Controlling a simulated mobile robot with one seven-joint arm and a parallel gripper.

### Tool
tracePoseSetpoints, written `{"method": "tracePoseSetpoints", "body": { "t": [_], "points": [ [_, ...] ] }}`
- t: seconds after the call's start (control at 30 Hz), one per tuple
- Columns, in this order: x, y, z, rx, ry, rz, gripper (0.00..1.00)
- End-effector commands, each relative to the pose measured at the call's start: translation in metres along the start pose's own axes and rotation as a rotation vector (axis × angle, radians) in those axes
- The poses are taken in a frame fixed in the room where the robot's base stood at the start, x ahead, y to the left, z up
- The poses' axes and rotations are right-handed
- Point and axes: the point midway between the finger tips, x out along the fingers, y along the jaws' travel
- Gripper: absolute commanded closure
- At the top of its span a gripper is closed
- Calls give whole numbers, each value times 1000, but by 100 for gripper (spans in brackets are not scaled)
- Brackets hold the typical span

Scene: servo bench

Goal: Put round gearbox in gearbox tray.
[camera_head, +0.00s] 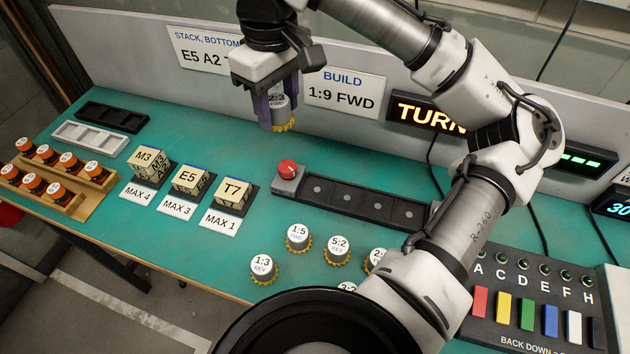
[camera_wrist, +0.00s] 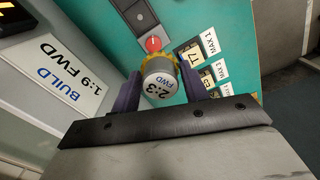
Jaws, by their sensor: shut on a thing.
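My gripper (camera_head: 273,108) is shut on a round gearbox (camera_head: 282,112) marked 2:3. It is a grey cylinder with a yellow toothed base, held upright in the air near the back wall. The wrist view shows the same gearbox (camera_wrist: 160,84) between the purple fingers, its label reading 2:3 FWD. Several other round gearboxes stand on the bench, marked 1:3 REV (camera_head: 263,269), 1:5 FWD (camera_head: 298,237) and 5:2 REV (camera_head: 338,250); more are partly hidden by my arm. A dark tray (camera_head: 363,204) with several slots in a row lies mid-bench, its slots looking empty.
A red button (camera_head: 287,169) sits at the tray's left end. Lettered blocks stand on dark pads, one marked E5 (camera_head: 190,179). A wooden rack (camera_head: 85,187) holds orange-sided parts at left. A sign reads BUILD 1:9 FWD (camera_head: 345,94). Coloured switches (camera_head: 527,315) are at right.

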Motion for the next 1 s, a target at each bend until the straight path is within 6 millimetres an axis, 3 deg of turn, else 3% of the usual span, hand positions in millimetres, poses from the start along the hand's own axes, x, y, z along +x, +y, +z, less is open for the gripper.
{"method": "tracePoseSetpoints", "body": {
  "t": [0.13,0.27,0.37,0.73,0.77,0.8,1.0],
  "points": [
    [-10,27,34,48,0,0,80],
    [-11,36,49,63,0,-1,80],
    [-1,38,53,65,0,-4,80],
    [93,38,53,66,-2,-4,80],
    [100,38,53,66,-2,-3,93],
    [110,38,53,66,-2,-4,99],
    [144,39,52,65,0,-2,98]
  ]
}}
